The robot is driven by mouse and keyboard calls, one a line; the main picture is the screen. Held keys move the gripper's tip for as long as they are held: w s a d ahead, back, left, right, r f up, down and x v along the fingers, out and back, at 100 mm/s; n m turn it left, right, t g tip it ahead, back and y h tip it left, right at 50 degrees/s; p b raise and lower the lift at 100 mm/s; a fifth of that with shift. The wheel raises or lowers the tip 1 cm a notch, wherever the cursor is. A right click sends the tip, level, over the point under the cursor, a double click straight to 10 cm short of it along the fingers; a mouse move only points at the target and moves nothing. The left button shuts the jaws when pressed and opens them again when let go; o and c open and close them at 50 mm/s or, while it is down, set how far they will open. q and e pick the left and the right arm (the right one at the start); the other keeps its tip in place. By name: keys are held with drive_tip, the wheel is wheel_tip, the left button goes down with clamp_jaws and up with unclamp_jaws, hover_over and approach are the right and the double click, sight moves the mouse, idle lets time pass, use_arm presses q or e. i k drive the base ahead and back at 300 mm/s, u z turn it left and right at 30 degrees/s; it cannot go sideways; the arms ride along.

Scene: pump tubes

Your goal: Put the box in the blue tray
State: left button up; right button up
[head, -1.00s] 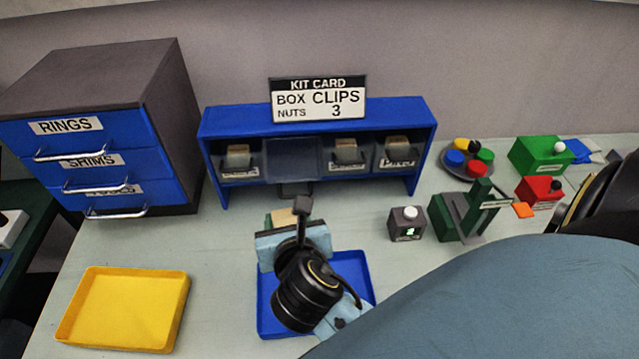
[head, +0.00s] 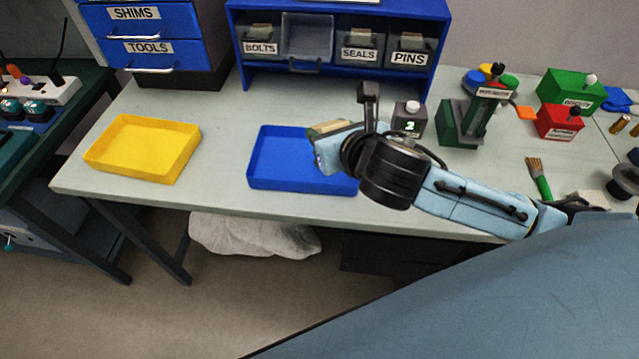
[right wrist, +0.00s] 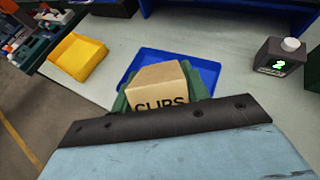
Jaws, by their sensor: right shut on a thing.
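The tan cardboard box (right wrist: 160,82), its label reading CLIPS, sits between the green fingers of my right gripper (right wrist: 163,92) in the right wrist view. My right gripper (head: 325,133) is shut on it. In the head view only a little of the box (head: 330,126) shows past the gripper. The blue tray (head: 280,155) lies on the bench, and the gripper with the box overlaps its right part in the picture. The tray also shows behind the box in the right wrist view (right wrist: 148,54). The height of the box over the tray is hard to tell. My left gripper is not in view.
A yellow tray (head: 145,148) lies to the left. The blue shelf (head: 236,52) behind holds labelled bins; one bin (head: 307,38) looks empty. A counter showing 2 (head: 410,120) and a green fixture (head: 470,118) stand right of the tray. The bench between the trays is clear.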

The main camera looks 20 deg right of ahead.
sight(277, 168)
drive_tip(key=k, duration=0.15)
drive_tip(key=u, duration=1.3)
drive_tip(key=i, duration=1.2)
drive_tip(key=z, duration=1.9)
